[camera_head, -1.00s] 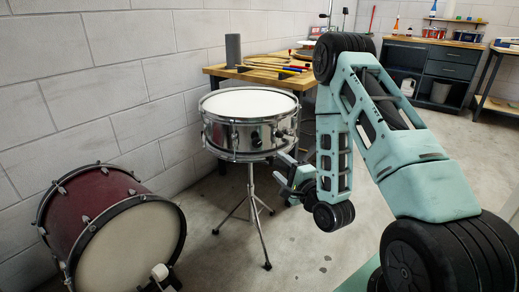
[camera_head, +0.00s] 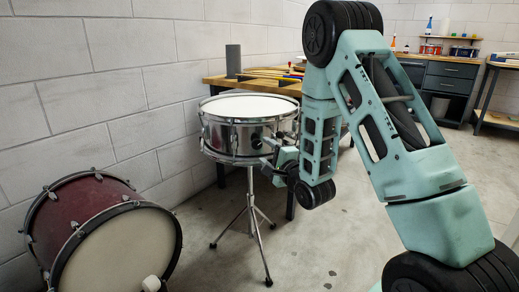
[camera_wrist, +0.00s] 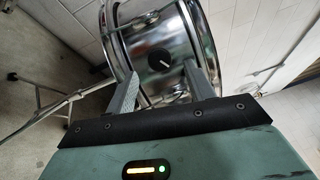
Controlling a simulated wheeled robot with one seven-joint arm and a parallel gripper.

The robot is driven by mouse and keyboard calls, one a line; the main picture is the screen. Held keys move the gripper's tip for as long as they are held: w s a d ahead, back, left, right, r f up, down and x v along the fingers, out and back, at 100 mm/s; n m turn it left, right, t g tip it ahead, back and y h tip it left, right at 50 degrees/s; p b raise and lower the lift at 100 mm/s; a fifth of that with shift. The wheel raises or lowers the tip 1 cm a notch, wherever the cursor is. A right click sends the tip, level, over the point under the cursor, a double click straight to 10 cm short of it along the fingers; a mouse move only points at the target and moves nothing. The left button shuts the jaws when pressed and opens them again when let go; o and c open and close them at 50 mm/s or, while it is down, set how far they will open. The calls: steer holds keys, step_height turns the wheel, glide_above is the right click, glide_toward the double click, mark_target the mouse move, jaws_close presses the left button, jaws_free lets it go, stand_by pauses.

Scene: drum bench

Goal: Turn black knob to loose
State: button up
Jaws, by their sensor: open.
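The snare drum (camera_head: 238,143) stands on its tripod stand, with a chrome shell and a white head. In the wrist view, the black knob (camera_wrist: 159,58) is a round dark dial with a white pointer line, set on the chrome shell (camera_wrist: 170,83). My gripper (camera_wrist: 160,70) is open, with one grey finger on each side of the knob in the picture. I cannot tell how far the fingertips are from the shell. In the head view, my gripper (camera_head: 266,151) is at the drum's right side, and the knob is hard to make out beside it.
A maroon bass drum (camera_head: 78,215) lies at the lower left by the block wall (camera_head: 95,85). A wooden bench (camera_head: 215,81) is behind the snare. The tripod stand (camera_head: 251,220) spreads its legs below. Open floor (camera_head: 340,240) lies to the right.

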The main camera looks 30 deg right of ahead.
mark_target(258, 145)
steer(key=shift+w+d+r+p, duration=0.15)
steer(key=shift+w+p, duration=0.15)
steer(key=shift+w, duration=2)
steer(key=c, duration=1)
steer(key=shift+o, duration=0.2)
